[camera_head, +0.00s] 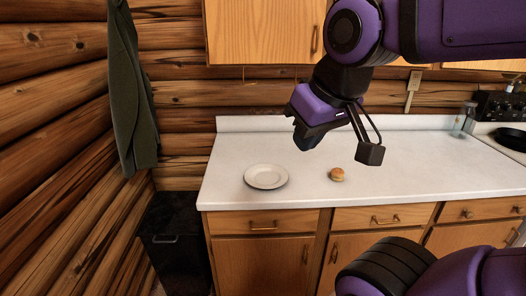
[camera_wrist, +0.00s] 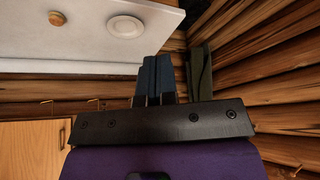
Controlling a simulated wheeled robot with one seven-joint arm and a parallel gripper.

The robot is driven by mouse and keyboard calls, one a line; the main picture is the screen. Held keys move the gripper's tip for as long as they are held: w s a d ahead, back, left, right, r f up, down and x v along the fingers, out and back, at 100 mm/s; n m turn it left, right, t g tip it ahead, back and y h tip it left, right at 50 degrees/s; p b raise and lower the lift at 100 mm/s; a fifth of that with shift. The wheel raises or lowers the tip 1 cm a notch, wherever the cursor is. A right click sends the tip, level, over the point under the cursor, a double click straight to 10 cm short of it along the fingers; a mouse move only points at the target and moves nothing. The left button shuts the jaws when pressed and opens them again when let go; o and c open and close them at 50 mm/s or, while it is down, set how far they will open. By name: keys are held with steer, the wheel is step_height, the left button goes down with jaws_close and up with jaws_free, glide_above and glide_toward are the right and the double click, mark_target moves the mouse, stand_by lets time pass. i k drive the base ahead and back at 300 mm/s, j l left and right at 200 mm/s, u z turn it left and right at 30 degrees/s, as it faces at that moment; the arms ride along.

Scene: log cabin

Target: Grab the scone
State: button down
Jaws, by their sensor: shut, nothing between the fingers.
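The scone (camera_head: 337,174), small, round and golden brown, sits on the white counter (camera_head: 230,160), to the right of a white plate (camera_head: 266,176). In the wrist view the scone (camera_wrist: 56,18) is at the upper left, with the plate (camera_wrist: 125,27) to its right. My gripper (camera_head: 304,140) is above the counter, up and to the left of the scone and apart from it. In the wrist view its dark fingers (camera_wrist: 155,75) are together and empty.
A stove with a black pan (camera_head: 511,138) and a glass jar (camera_head: 459,124) stand at the far right. A dark green coat (camera_head: 132,90) hangs on the left log wall. A black bin (camera_head: 175,245) stands left of the counter. Wooden cabinets (camera_head: 262,30) hang above.

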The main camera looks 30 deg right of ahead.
mark_target(337, 173)
steer(key=i+l+z, duration=0.1)
steer(key=l+z, duration=0.15)
steer(key=l, duration=0.2)
steer(key=i+l+z, duration=0.1)
steer(key=l+z, duration=0.15)
steer(key=l, duration=0.2)
steer(key=i+l+z, duration=0.25)
steer(key=l, duration=0.15)
steer(key=i+l+z, duration=0.1)
steer(key=l+z, duration=0.15)
steer(key=l, duration=0.15)
